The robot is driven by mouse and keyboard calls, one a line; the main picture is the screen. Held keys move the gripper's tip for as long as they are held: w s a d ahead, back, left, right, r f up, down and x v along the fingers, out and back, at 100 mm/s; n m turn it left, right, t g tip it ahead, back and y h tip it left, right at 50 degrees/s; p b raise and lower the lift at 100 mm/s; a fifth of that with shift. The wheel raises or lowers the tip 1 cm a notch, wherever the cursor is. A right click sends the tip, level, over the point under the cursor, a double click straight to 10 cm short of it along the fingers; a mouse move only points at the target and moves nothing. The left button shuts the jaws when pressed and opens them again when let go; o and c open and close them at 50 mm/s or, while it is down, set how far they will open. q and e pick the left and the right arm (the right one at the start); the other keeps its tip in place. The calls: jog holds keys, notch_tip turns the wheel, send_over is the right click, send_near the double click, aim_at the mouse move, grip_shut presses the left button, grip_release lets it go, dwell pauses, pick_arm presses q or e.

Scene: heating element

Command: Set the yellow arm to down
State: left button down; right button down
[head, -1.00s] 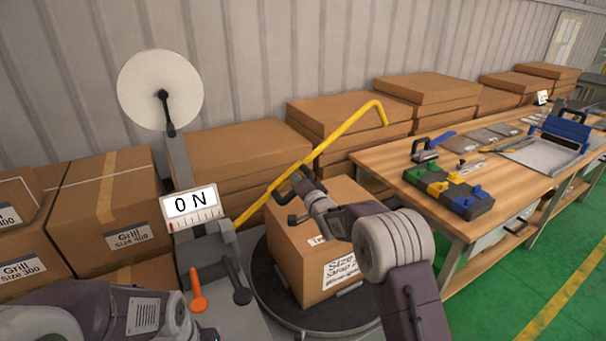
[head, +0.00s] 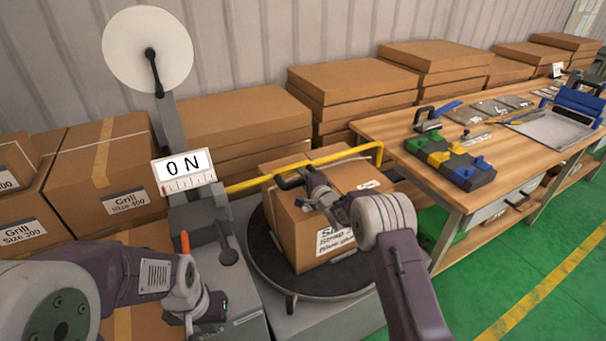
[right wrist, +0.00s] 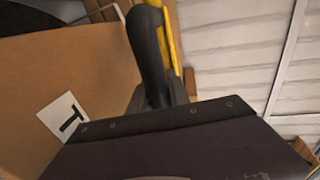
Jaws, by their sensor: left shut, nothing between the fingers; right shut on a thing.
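The yellow arm (head: 335,154) runs nearly level from the wrapping machine's grey column, across the top of the cardboard box (head: 318,235), and its far end bends down near the workbench. My right gripper (head: 287,180) is shut on the yellow arm above the box. In the right wrist view, a black finger (right wrist: 150,50) covers part of the yellow arm (right wrist: 172,45). My left gripper (head: 190,312) is at the lower left, shut and empty, just in front of the orange-handled lever (head: 185,243). Its fingertips are hard to make out.
The box stands on a dark round turntable (head: 262,262). A display reading "0 N" (head: 184,172) sits on the column below a white disc (head: 147,50). The workbench (head: 395,143) with tools is to the right. Cardboard boxes line the wall. Green floor is open at right.

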dwell(0.3)
jog(key=c, duration=1.2)
grip_release()
jog(key=shift+c, duration=0.2)
jog(key=shift+f, duration=0.1)
jog(key=shift+a, duration=0.1)
jog(key=v, duration=0.9)
